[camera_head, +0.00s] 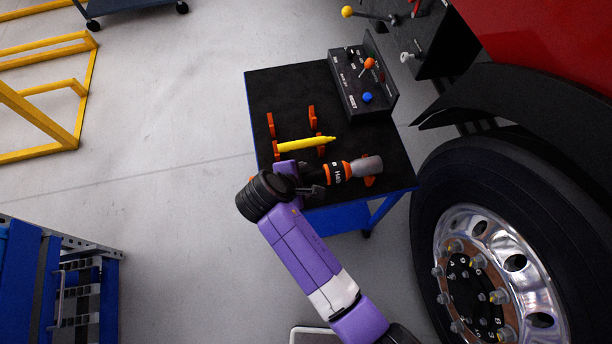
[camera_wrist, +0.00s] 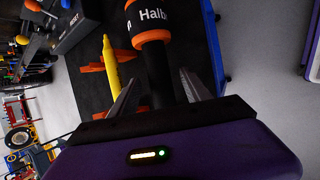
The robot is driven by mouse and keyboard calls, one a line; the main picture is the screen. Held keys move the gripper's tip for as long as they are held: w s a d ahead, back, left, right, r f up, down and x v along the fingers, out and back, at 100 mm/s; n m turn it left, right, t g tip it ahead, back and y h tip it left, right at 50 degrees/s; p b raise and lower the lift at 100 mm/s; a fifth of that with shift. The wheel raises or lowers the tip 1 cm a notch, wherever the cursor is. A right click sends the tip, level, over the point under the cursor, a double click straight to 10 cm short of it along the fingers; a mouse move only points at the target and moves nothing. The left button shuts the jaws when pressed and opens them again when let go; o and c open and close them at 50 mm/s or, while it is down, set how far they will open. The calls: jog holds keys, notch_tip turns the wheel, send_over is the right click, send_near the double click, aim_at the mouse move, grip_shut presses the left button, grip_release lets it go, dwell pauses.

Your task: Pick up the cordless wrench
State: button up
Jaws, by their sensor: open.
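The cordless wrench (camera_head: 337,173) is black and orange with a grey end and lies on the dark top of a small blue-edged table (camera_head: 285,90). In the wrist view the wrench (camera_wrist: 150,17) shows its lettered body at the top, and its narrower black part runs down between my fingers. My gripper (camera_head: 310,188) is at the left end of the wrench. In the wrist view my gripper (camera_wrist: 159,80) is open, with one finger on each side of the black part. Whether either finger touches it cannot be told.
A yellow tool (camera_head: 305,144) rests on orange holders beside the wrench. A black control box (camera_head: 362,85) with coloured knobs stands at the table's far right. A large truck wheel (camera_head: 480,270) is close on the right. The floor to the left is mostly clear, with yellow frames (camera_head: 45,118) beyond.

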jog(key=shift+w+d+f, duration=0.15)
jog(key=shift+w+f, duration=0.05)
jog(key=shift+f, duration=0.2)
grip_shut()
dwell(1.1)
jog(key=shift+w+r, duration=0.1)
jog(key=shift+r, duration=0.05)
